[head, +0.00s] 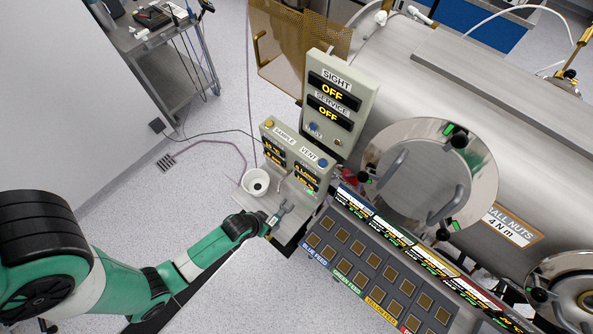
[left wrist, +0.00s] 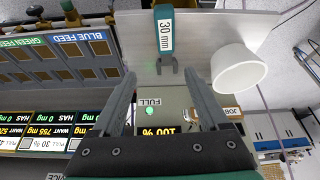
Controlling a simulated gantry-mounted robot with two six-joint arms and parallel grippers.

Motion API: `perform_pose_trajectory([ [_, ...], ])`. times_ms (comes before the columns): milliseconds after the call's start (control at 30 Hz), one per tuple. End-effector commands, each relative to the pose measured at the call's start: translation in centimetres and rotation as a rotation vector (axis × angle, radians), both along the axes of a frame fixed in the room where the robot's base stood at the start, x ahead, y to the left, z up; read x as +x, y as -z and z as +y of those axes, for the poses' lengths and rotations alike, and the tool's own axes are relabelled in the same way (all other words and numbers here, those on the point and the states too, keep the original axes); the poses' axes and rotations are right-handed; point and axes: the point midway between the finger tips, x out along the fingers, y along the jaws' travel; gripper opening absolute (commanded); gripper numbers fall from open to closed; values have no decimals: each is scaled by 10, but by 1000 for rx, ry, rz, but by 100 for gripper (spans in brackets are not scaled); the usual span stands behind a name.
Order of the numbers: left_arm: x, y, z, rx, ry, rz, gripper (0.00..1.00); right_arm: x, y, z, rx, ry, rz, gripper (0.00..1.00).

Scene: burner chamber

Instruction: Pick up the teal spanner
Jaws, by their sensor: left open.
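The teal spanner (left wrist: 165,38) shows at the top middle of the left wrist view, with a "30 mm" label on its handle and a grey open jaw pointing down the picture. In the head view the spanner (head: 275,218) is small, at the front of the grey shelf, right by my left gripper (head: 262,228). In the left wrist view my left gripper (left wrist: 160,75) is open, and its two fingers stand apart to the left and right of the spanner's jaw end. Nothing is between the fingers' tips in a grip. My right gripper is not in view.
A white cup (head: 256,182) stands on the shelf beside the spanner; it also shows in the left wrist view (left wrist: 238,68). The sample and vent panel (head: 295,155) rises behind. A feed panel (head: 365,265) with several square buttons lies to the right. Open floor is at the left.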

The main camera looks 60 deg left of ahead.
Motion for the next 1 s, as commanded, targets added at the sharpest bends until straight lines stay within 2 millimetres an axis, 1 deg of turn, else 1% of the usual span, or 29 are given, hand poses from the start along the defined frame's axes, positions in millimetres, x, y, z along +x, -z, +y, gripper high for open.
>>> perform_pose_trajectory([
  [33,-5,1,-1,-3,-2,11,78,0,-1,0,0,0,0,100],
  [67,-6,2,-1,-3,-3,12,78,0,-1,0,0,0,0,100],
  [167,-5,5,-1,-3,-2,11,78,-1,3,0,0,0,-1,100],
  [233,-3,11,0,-2,-2,10,78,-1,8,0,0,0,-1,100],
  [500,14,58,9,-1,-3,7,78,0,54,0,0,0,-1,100],
  [600,18,65,10,-1,-2,8,78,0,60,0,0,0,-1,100],
  [767,19,64,12,-2,-1,8,78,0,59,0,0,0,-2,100],
  [867,23,76,16,-1,-4,6,78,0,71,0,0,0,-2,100],
  [1000,31,100,25,-2,-4,7,78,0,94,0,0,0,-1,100],
])
